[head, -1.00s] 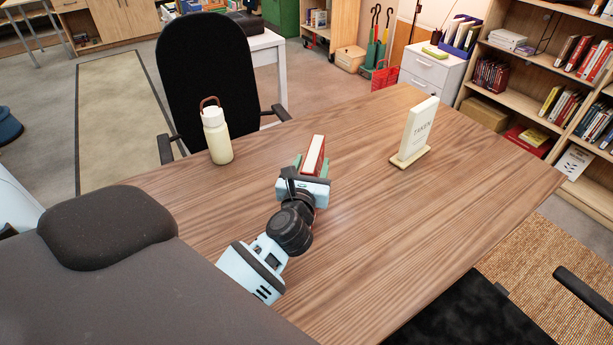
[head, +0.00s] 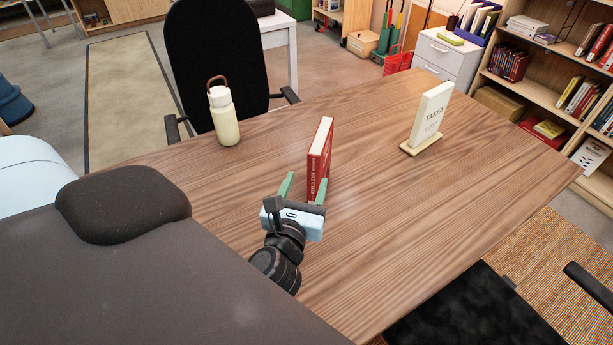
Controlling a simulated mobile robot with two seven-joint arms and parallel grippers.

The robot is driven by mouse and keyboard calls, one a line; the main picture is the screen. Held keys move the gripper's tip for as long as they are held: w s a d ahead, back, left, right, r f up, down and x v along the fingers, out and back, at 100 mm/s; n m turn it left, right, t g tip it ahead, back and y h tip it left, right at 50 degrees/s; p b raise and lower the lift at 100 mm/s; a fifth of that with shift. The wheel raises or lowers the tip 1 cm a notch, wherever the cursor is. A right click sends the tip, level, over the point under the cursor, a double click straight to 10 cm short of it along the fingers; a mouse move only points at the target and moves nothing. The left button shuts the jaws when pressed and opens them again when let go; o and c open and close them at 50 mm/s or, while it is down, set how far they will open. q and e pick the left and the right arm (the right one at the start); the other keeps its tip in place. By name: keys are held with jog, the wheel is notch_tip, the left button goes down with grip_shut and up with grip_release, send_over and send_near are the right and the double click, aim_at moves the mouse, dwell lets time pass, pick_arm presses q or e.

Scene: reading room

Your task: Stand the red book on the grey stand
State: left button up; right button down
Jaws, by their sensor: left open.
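The red book (head: 317,165) stands upright on the wooden table, its spine facing my left gripper. My left gripper (head: 303,187) is open, on the near side of the book. Its right green finger overlaps the lower spine in the picture; I cannot tell whether they touch. The left finger is apart from the book. I see no grey stand in this view, and the foot of the book is partly hidden by the gripper. My right gripper is not in view.
A white upright block marked TAKEN (head: 431,113) sits on a pale base (head: 422,146) at the table's right. A cream bottle (head: 224,118) stands at the back left. The table (head: 380,210) between book and block is clear. Black chairs (head: 215,60) flank the table.

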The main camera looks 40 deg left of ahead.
aim_at(310, 169)
pick_arm(q)
jog(key=w+a+f+b, duration=0.1)
jog(key=w+f+b, duration=0.1)
jog(key=shift+w+a+f+g, duration=0.15)
jog(key=shift+w+a+g, duration=0.15)
jog(key=shift+w+a, duration=0.05)
jog(key=shift+w+a+b, duration=0.2)
jog(key=shift+w+b, duration=0.1)
jog(key=shift+b, duration=0.15)
jog(key=shift+w+a, duration=0.1)
jog(key=shift+w, duration=0.15)
jog(key=shift+w+a+r, duration=0.1)
jog(key=shift+w+r, duration=0.1)
jog(key=shift+x, duration=0.9)
jog(key=x, duration=0.5)
jog(key=shift+w+d+f, duration=0.3)
jog(key=shift+w, duration=0.1)
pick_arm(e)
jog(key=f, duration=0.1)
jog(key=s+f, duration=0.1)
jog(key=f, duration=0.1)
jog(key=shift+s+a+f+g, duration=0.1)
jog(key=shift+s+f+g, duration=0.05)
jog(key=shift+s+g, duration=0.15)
pick_arm(q)
jog(key=shift+c, duration=0.2)
